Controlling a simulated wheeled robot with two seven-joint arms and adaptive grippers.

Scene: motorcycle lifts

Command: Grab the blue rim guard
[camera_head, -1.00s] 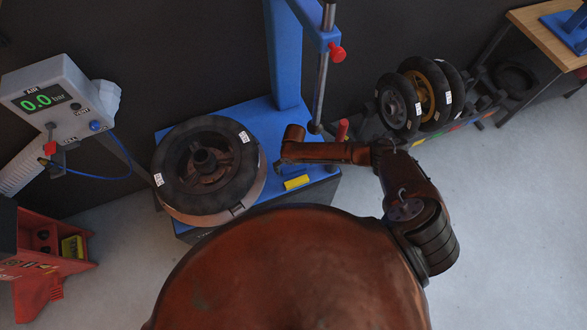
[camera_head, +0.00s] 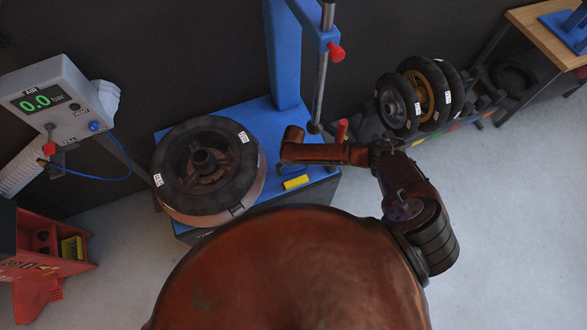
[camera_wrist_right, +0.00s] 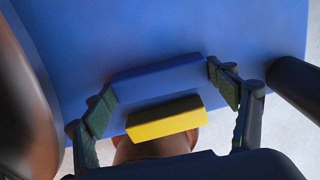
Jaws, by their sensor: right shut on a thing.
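The blue rim guard (camera_wrist_right: 158,79) is a block between the two fingers of my right gripper (camera_wrist_right: 161,82) in the right wrist view. The fingertips press on its two ends, so the gripper is shut on it. The blue platform lies behind it with little colour contrast, so I cannot tell whether it is clear of the surface. A yellow block (camera_wrist_right: 166,118) sits just beside it, outside the grip; it also shows in the head view (camera_head: 296,182). In the head view my right wrist hides most of the gripper and the blue guard. My left gripper is not in view.
A tyre on a rim (camera_head: 206,168) lies on the blue tyre machine (camera_head: 255,118), left of my right wrist. The machine's post (camera_head: 284,55) and vertical rod (camera_head: 320,85) stand behind. An air gauge box (camera_head: 57,101) is at left, wheels on a rack (camera_head: 398,104) at right.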

